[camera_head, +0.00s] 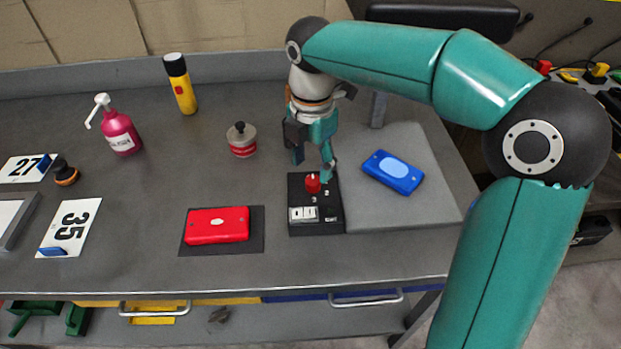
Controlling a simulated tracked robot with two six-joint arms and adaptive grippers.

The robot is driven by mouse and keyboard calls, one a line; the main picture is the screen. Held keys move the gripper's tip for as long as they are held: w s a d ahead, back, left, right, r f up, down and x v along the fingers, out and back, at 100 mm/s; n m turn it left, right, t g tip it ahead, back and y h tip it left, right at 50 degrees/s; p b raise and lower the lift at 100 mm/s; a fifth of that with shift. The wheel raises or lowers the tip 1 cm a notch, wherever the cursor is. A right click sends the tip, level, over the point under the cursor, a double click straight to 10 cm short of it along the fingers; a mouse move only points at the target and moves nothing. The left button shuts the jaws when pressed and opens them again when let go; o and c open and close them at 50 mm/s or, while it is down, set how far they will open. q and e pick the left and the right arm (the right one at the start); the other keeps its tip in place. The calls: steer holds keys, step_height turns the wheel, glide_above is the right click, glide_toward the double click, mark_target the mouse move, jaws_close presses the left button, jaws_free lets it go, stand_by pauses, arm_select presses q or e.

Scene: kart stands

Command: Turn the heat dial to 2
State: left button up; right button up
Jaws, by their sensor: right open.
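The black control box (333,227) stands upright-faced on the bench, right of centre. Its red heat dial (313,183) sits on the upper part, with small white marks beside it, too small to read surely. A white switch pair (303,214) is below the dial. My right gripper (314,168) points down just above the dial, fingers apart, one finger to the left and one at the right of the dial. I cannot tell whether a finger touches it. My left gripper is not in view.
A red case (217,226) on a dark mat lies left of the box. A blue device (393,172) lies on a grey pad (395,213) at right.

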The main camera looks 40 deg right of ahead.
mark_target(312, 179)
steer(key=shift+f, duration=2.1)
steer(key=shift+s, duration=0.1)
steer(key=shift+c, duration=0.4)
jaws_close()
